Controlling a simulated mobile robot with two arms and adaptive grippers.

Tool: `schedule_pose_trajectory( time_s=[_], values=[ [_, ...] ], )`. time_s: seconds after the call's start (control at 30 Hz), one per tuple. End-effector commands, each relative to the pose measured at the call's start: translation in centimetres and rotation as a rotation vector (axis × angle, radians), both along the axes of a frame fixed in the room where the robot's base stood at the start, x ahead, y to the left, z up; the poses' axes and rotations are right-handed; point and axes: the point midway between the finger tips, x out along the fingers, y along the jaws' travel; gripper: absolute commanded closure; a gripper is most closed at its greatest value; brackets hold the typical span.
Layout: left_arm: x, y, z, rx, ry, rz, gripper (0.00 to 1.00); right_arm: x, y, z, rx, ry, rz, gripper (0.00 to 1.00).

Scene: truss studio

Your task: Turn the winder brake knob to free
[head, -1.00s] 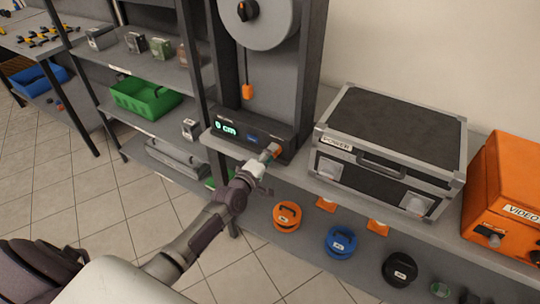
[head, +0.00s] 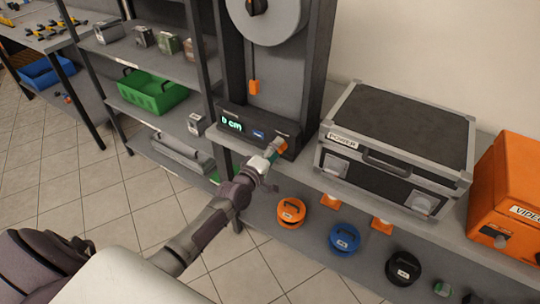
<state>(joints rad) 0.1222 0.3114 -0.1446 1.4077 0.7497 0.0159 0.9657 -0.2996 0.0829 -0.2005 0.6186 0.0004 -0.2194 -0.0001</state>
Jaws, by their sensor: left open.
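The winder is a dark upright frame with a grey reel disc (head: 268,18) at the top and a black control box (head: 232,118) at its foot. The box has a lit green display (head: 231,123) reading "0 cm" and a small blue button (head: 258,134). An orange brake knob (head: 282,144) is on the right of the box front. My left gripper (head: 275,152) is open at the knob, with its fingertips close around or against it; contact is unclear. The fingers partly cover the knob, so its setting cannot be read. My right gripper is not in view.
A silver-edged POWER case (head: 398,130) stands right of the winder, with an orange VIDEO case (head: 515,185) beyond. Orange, blue and black reels (head: 291,211) lie on the lower shelf. A green crate (head: 150,92) and boxes are on the left shelves. An orange tag (head: 254,87) hangs above the box.

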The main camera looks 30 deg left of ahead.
Motion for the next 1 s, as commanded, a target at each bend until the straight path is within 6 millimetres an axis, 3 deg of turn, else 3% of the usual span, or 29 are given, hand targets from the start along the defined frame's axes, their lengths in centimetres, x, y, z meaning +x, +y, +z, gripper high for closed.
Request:
schedule_pose_trajectory(
  time_s=[0.17, 0.4, 0.6, 1.0],
  values=[
    [-2.6, 0.2, -0.1, -0.002, 0.004, 0.0, 0.38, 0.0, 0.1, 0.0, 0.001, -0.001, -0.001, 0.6],
    [-7.8, 0.6, 0.3, 0.001, 0.004, 0.0, 0.38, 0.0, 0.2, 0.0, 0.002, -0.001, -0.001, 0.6],
    [-10.7, 0.9, 0.6, 0.001, 0.003, -0.001, 0.38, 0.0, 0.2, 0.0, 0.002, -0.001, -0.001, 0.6],
    [-11.7, 1.0, 0.7, 0.0, 0.001, 0.0, 0.38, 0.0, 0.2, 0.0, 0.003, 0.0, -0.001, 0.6]
  ],
)
